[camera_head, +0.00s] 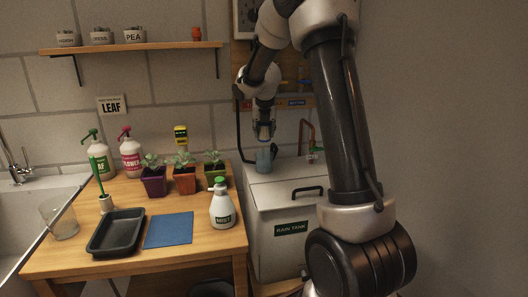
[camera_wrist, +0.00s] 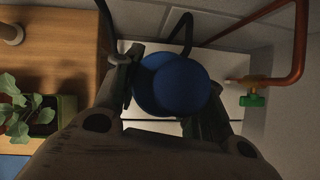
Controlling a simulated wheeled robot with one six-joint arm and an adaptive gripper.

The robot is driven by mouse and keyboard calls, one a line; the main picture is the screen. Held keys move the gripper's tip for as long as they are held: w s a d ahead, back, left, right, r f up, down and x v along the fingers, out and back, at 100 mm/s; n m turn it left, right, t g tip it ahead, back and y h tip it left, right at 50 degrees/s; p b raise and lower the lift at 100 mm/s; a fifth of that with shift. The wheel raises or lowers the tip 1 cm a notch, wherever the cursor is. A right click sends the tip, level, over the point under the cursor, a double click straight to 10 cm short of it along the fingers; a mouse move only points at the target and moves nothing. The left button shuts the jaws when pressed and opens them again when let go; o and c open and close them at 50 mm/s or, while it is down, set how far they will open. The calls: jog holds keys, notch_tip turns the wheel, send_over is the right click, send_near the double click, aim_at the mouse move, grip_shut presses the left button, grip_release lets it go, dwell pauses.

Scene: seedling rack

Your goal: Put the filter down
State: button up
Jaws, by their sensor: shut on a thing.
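The filter is a blue, round, cup-like piece (camera_wrist: 175,85) between the fingers of my gripper (camera_wrist: 168,95) in the wrist view. It also shows in the head view as a small blue-grey cylinder (camera_head: 263,160), upright under my gripper (camera_head: 264,136). My gripper is shut on it. The filter is over the back left of the light-coloured rain tank (camera_head: 290,226); I cannot tell whether its lower end touches the tank top. The far side of the filter is hidden.
A wooden table (camera_head: 120,265) left of the tank holds potted seedlings (camera_head: 184,180), a white mist bottle (camera_head: 222,207), a blue mat (camera_head: 168,230) and a black tray (camera_head: 117,232). A red pipe with a green valve (camera_wrist: 252,100) stands right of the filter. The tank has a black handle (camera_head: 307,190).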

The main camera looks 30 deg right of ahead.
notch_tip(320, 180, down, 6)
dwell(0.4)
jog(key=shift+f, duration=0.6)
jog(key=o, duration=1)
